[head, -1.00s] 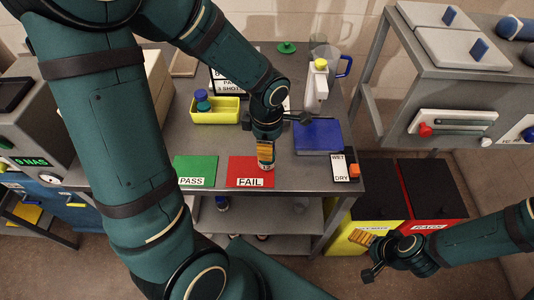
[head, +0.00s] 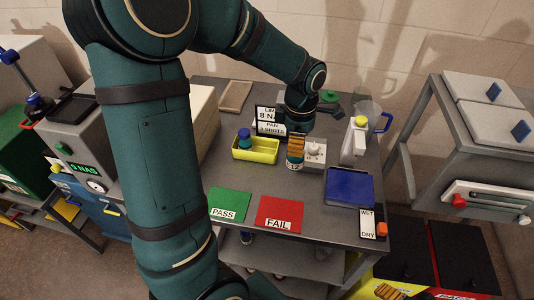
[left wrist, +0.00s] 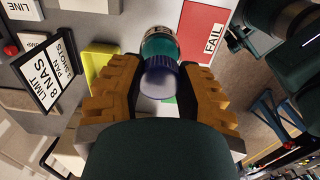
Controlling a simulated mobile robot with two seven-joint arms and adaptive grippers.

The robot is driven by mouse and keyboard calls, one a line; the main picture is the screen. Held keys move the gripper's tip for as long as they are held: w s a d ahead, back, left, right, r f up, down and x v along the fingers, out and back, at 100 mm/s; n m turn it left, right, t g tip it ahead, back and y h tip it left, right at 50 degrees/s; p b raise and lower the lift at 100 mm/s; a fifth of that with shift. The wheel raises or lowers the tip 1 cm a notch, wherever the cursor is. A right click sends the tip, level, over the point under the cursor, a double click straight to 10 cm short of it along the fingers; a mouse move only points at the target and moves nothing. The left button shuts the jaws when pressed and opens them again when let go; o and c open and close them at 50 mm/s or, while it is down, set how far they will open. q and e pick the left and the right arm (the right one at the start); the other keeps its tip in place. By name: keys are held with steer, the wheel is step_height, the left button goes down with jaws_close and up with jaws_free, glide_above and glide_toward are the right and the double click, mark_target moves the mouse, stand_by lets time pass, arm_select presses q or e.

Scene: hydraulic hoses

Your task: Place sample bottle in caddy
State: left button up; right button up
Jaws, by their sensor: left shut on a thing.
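My left gripper (head: 297,147) is shut on a sample bottle (head: 294,164) with a label reading 12. It holds the bottle upright just right of the yellow caddy (head: 255,156). In the left wrist view the bottle's dark blue cap (left wrist: 160,78) sits between the two orange fingers (left wrist: 156,90), and the caddy (left wrist: 99,60) shows beside them. Another blue-capped bottle (head: 244,138) stands in the caddy's left part. The caddy's right part looks free. Only the orange fingers of my right gripper (head: 388,292) show at the bottom edge; their opening is unclear.
Green PASS (head: 230,203) and red FAIL (head: 279,214) mats lie at the table's front. A sign (head: 268,120) stands behind the caddy. A white bottle (head: 355,141) and a clear jug (head: 370,113) stand at the back right.

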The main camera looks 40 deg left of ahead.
arm_select(q)
steer(key=w+a+n+p, duration=0.2)
steer(key=w+a+p, duration=0.25)
steer(key=a, duration=0.95)
steer(key=shift+n, duration=0.3)
steer(key=shift+w+a+f, duration=0.1)
steer(key=shift+a+f, duration=0.1)
steer(key=shift+f, duration=1.6)
steer(key=shift+s+a+f, duration=0.1)
steer(key=shift+a+f, duration=0.05)
steer(key=shift+f, duration=1.6)
steer(key=shift+w+a+f, duration=0.1)
steer(key=shift+a+f, duration=0.1)
steer(key=shift+f, duration=1.6)
arm_select(e)
step_height(320, 180, up, 6)
steer(key=shift+d+f, duration=0.1)
steer(key=shift+f, duration=0.1)
arm_select(q)
steer(key=shift+d+b, duration=0.1)
steer(key=shift+b, duration=0.2)
steer(key=shift+f, duration=0.15)
steer(key=o, duration=1)
arm_select(e)
steer(key=shift+f, duration=0.2)
